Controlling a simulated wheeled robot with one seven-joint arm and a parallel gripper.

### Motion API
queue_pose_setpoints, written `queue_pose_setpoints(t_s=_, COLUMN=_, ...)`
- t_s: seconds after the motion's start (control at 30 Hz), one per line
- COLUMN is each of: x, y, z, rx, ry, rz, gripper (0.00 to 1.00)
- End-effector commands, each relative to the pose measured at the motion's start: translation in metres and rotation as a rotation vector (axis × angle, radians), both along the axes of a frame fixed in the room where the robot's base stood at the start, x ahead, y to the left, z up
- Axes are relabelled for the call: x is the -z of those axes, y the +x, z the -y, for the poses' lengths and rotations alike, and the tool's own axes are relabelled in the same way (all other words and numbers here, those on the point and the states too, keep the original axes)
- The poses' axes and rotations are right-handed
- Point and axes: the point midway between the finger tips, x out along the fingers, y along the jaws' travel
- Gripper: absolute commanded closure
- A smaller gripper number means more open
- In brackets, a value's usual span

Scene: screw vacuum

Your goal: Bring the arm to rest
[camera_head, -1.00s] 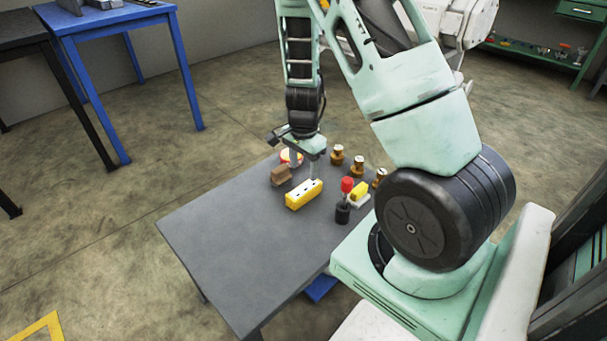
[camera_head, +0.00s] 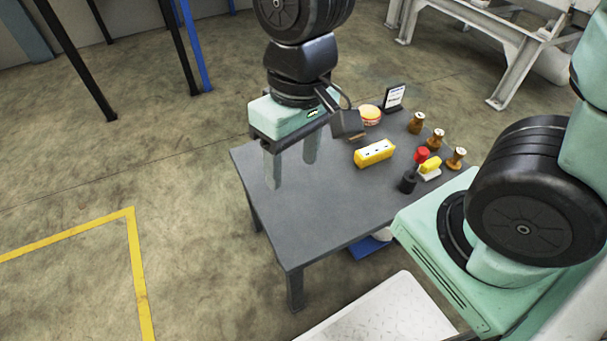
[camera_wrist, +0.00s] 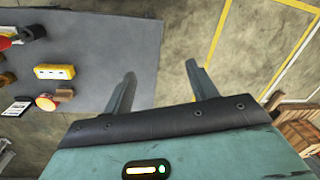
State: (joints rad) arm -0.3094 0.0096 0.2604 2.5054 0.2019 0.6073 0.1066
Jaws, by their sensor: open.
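My gripper (camera_head: 291,168) is open and empty, raised above the left end of the grey table (camera_head: 290,225) in the head view. In the wrist view its two fingers (camera_wrist: 160,85) stand wide apart with nothing between them, near the table's edge. The yellow block (camera_head: 375,153) lies on the table to the right of my gripper, apart from it. The same block shows in the wrist view (camera_wrist: 54,72) at the left.
Several brown knobbed pieces (camera_head: 435,138), a red-topped black holder (camera_head: 409,181), a small yellow piece (camera_head: 430,165), a round yellow-and-red tin (camera_head: 370,113) and a small sign (camera_head: 395,97) stand on the table's right half. Its left part is bare.

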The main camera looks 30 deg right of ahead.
Motion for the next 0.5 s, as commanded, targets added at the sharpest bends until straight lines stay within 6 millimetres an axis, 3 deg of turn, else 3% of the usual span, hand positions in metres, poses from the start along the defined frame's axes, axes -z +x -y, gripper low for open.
queue_pose_setpoints(t_s=0.03, x=-0.007, y=-0.019, z=-0.007, rx=-0.130, ry=-0.015, rz=0.027, gripper=0.42)
queue_pose_setpoints(t_s=0.1, x=-0.011, y=-0.036, z=-0.011, rx=-0.258, ry=-0.035, rz=0.049, gripper=0.42)
queue_pose_setpoints(t_s=0.2, x=-0.014, y=-0.049, z=-0.013, rx=-0.355, ry=-0.052, rz=0.067, gripper=0.42)
queue_pose_setpoints(t_s=0.5, x=-0.015, y=-0.051, z=-0.013, rx=-0.375, ry=-0.057, rz=0.070, gripper=0.42)
